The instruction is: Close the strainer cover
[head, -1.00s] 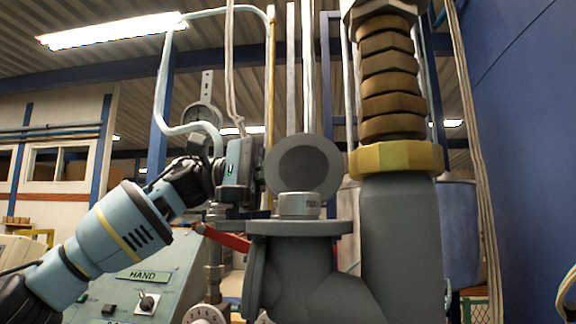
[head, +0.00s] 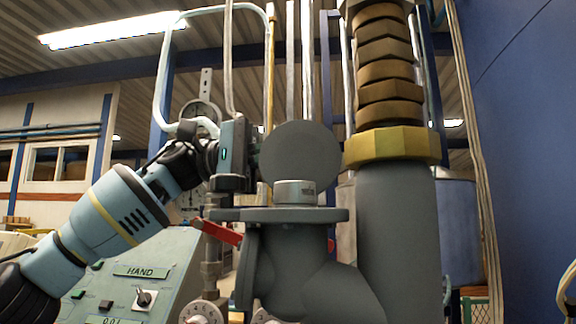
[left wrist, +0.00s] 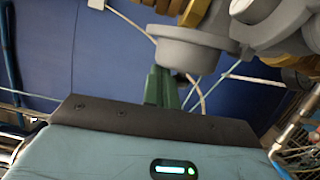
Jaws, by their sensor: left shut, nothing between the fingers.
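The strainer cover (head: 300,153) is a round dark grey disc in the head view. It stands upright, facing me, above a short light grey collar (head: 295,192) on the grey strainer body (head: 290,262), so it is open. My left gripper (head: 250,155) is just left of the disc, with its fingertips hard to make out there. In the left wrist view its green fingers (left wrist: 162,88) are together and empty, near a grey round part (left wrist: 190,52) that I cannot identify surely. Whether they touch the cover cannot be told. My right gripper is not in view.
A thick grey pipe (head: 398,240) with a brass nut (head: 392,147) stands close right of the strainer. A red lever (head: 220,232) and a round gauge (head: 200,122) are to the left. A green control panel (head: 140,275) stands lower left.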

